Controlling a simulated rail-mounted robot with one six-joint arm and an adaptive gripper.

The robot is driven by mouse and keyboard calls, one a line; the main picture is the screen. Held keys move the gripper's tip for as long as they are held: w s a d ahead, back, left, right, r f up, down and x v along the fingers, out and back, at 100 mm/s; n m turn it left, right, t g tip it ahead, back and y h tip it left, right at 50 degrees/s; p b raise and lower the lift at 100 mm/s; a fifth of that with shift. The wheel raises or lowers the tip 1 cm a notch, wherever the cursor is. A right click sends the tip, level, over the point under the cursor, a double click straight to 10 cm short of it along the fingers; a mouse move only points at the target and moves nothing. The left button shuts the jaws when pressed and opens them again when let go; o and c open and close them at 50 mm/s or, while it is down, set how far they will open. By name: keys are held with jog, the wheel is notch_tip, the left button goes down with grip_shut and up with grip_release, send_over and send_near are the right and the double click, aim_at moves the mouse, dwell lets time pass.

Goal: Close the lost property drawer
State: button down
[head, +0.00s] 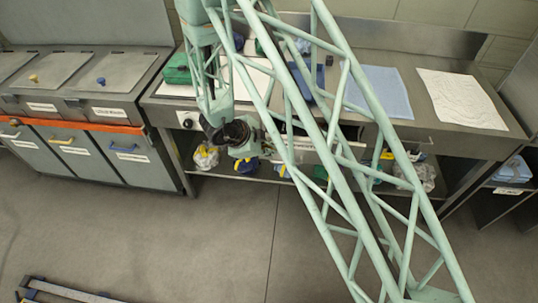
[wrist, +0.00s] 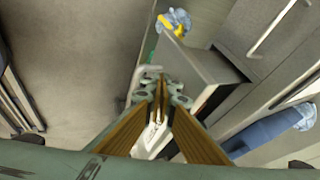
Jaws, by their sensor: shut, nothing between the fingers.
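A grey drawer under the worktop, partly hidden by my arm in the head view, has a front with a pale label (head: 292,143); its wording is too small to read. In the wrist view, what looks like this drawer (wrist: 200,68) stands out from the bench, with a pale bar handle (wrist: 144,76) on its front. How far it is pulled out is hard to tell. My gripper (wrist: 160,88) is shut and empty, with its fingertips close to the handle and drawer front. Contact cannot be told. In the head view, my gripper (head: 246,148) is at the bench front, left of the label.
The worktop holds a green case (head: 177,69), a blue cloth (head: 379,92) and a white sheet (head: 460,98). Bagged items lie on the shelf below. Labelled bins (head: 122,158) stand at left. A low frame (head: 65,291) lies on the floor; the floor before the bench is otherwise clear.

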jog(key=w+p, duration=0.2)
jog(key=w, duration=0.1)
jog(key=w+p, duration=0.1)
jog(key=w, duration=0.3)
jog(key=w+d+p, duration=0.1)
jog(key=w+p, duration=0.1)
jog(key=w, duration=0.1)
jog(key=shift+w+p, duration=0.3)
jog(key=shift+a+r, duration=0.1)
jog(key=shift+s, duration=0.45)
jog(key=s+b, duration=0.1)
jog(key=s, duration=0.2)
jog(key=shift+a, duration=0.1)
jog(key=p+v, duration=0.1)
jog(key=v, duration=0.7)
jog(key=shift+s, duration=0.15)
jog(key=shift+v, duration=0.95)
jog(key=shift+s, duration=0.1)
